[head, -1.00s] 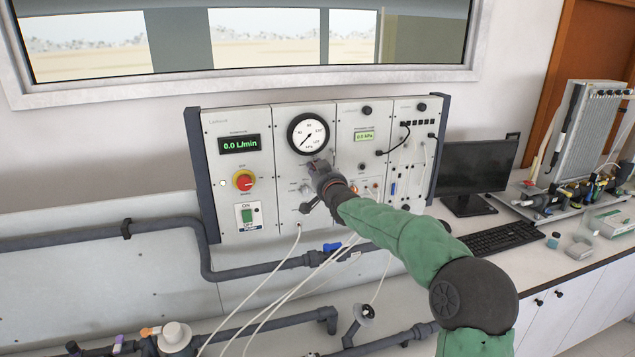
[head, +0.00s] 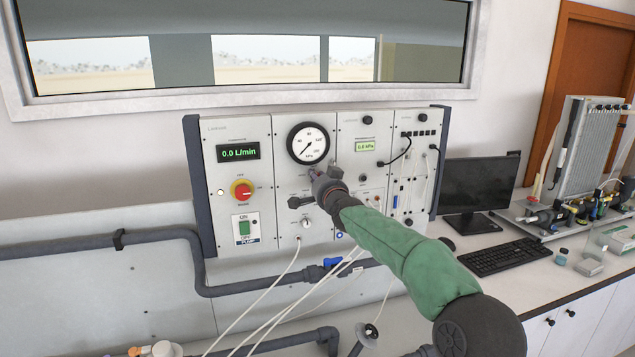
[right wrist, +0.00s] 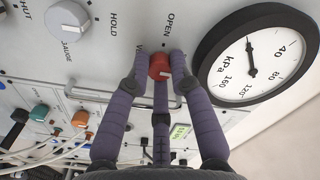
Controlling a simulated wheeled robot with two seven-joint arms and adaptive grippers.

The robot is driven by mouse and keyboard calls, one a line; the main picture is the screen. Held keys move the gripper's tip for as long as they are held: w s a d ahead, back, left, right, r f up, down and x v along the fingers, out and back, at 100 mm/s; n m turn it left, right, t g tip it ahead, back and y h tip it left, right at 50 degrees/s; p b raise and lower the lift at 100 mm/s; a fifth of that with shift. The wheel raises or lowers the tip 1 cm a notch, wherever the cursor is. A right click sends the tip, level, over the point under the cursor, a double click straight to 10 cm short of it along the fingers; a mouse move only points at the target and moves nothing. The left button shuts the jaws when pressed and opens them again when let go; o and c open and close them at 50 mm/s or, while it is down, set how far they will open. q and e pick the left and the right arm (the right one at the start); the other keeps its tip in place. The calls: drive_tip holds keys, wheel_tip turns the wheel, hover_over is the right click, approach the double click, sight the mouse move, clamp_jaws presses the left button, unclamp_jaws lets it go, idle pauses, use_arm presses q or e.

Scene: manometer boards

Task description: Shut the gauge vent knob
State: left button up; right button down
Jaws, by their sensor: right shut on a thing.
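The gauge vent knob is red (right wrist: 159,66) and sits on the panel below the round dial, with OPEN printed beside it. Its other label is mostly hidden by a finger. My right gripper (right wrist: 161,68) is shut on this knob, its purple fingers around the sides. In the head view my right gripper (head: 312,172) reaches the panel just below the dial (head: 308,143), and the knob is hard to make out there. The knob's exact pointing direction cannot be told. My left gripper is not in view.
A grey knob (right wrist: 68,18) marked GAUGE, with HOLD beside it, is close to my fingers. A red and yellow switch (head: 241,190) and a green pump switch (head: 244,228) are left on the board. White tubes (head: 280,290) hang in front. A monitor (head: 480,185) stands right.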

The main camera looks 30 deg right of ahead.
drive_tip(key=shift+r, duration=0.1)
drive_tip(key=c, duration=1.1)
unclamp_jaws()
drive_tip(key=shift+s, duration=0.15)
drive_tip(key=v, duration=1.1)
drive_tip(key=shift+s, duration=0.35)
